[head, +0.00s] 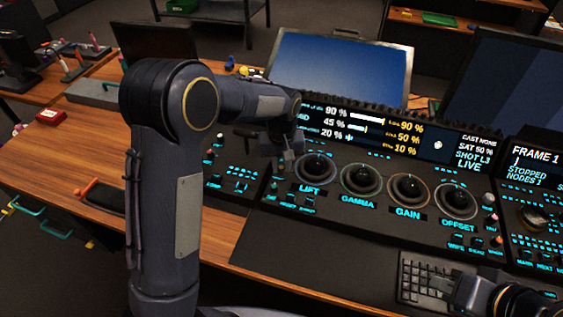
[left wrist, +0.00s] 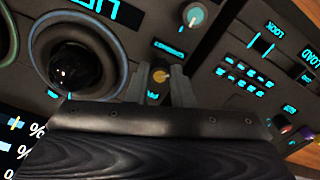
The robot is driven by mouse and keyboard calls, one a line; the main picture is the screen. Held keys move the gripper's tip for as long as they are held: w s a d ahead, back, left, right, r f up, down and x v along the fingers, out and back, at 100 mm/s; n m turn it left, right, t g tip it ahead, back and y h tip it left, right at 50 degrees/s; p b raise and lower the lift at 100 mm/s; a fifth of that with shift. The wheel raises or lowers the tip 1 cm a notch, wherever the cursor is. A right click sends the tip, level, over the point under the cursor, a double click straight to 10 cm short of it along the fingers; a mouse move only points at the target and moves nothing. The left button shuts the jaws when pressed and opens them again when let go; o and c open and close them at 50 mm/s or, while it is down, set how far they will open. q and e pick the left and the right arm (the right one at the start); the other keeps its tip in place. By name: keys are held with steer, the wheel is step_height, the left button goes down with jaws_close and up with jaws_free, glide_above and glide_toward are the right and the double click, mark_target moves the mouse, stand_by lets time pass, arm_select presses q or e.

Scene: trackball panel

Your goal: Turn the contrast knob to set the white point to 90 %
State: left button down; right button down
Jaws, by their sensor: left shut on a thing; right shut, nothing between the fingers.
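My left gripper (head: 284,163) reaches down to the panel left of the LIFT trackball (head: 316,169). In the left wrist view its two fingers are shut on a small yellowish knob (left wrist: 160,76), one on each side. The label beside this knob (left wrist: 168,48) is upside down and too blurred to read surely. The display (head: 385,128) shows 90 % in white in its top row, with 90 % in orange to the right. Lower rows show 45 % and 20 % in white. My right gripper (head: 463,291) is shut and empty over the keyboard at the bottom right.
A teal-topped knob (left wrist: 194,15) stands close to the held one. The GAMMA (head: 361,180), GAIN (head: 408,190) and OFFSET (head: 457,200) trackballs line up to the right. A keyboard (head: 415,279) lies at the front right. My left arm hides part of the desk.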

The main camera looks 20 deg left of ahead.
mark_target(281, 167)
arm_select(q)
steer(key=shift+n, duration=0.5)
stand_by(0.3)
steer(key=c, duration=1.3)
jaws_free()
steer(key=shift+r+p, duration=0.3)
steer(key=shift+r, duration=3.6)
